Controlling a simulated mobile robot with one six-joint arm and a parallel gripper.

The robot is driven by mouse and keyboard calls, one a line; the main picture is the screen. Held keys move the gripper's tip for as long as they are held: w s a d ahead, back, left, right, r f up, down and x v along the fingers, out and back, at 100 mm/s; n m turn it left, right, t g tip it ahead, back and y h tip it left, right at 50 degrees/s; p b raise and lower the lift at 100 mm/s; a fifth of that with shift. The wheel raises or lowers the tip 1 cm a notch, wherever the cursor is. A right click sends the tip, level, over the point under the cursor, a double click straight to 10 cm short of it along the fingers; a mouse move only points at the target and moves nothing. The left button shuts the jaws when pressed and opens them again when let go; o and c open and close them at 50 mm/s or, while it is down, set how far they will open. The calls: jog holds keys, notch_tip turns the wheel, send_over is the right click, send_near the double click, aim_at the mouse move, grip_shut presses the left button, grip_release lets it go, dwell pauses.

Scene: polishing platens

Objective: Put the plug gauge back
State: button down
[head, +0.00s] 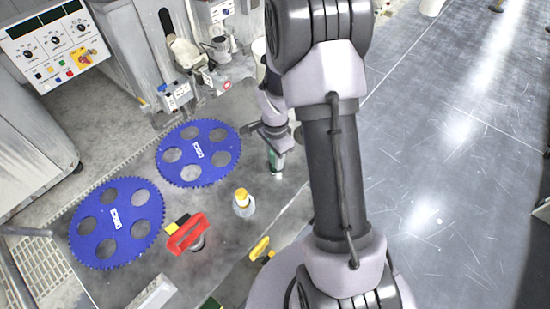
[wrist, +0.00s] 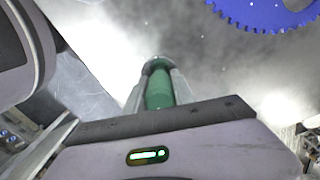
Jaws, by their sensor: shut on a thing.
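The plug gauge has a green handle (head: 275,160) and a pale metal lower end, and it is roughly upright at the right part of the grey bench (head: 217,240). My gripper (head: 274,147) is shut on it from above. In the wrist view the green handle (wrist: 159,90) sits between the two fingers, with a ring-like grey end beyond it. I cannot tell whether its lower end touches the bench. No holder for the gauge can be made out.
Two blue toothed discs (head: 198,153) (head: 117,222) lie on the bench to the left. A yellow-capped bottle (head: 243,203), a red-handled tool (head: 187,234) and a yellow item (head: 262,249) stand or lie nearer. A control panel (head: 54,45) is at upper left. Open floor lies right.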

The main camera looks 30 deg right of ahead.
jog(key=shift+f, duration=0.2)
jog(key=c, duration=1.1)
grip_release()
jog(key=shift+o, duration=0.2)
jog(key=shift+r, duration=0.1)
notch_tip(320, 180, up, 12)
jog(key=p, duration=0.4)
jog(key=shift+r, duration=0.1)
jog(key=s+a+r+n+t, duration=0.2)
jog(key=s+a+r+n, duration=0.25)
jog(key=r, duration=0.35)
jog(key=s+a+r+n+t, duration=0.2)
jog(key=s+a+r+n, duration=0.15)
jog(key=a+r, duration=0.35)
jog(key=s+a+r+n+t+y, duration=0.1)
jog(key=s+a+r+n, duration=0.3)
jog(key=s, duration=0.5)
jog(key=shift+s+a+r+n+t+y, duration=0.15)
jog(key=shift+a+r+n+t+y, duration=0.15)
jog(key=shift+a+r+t+y, duration=0.15)
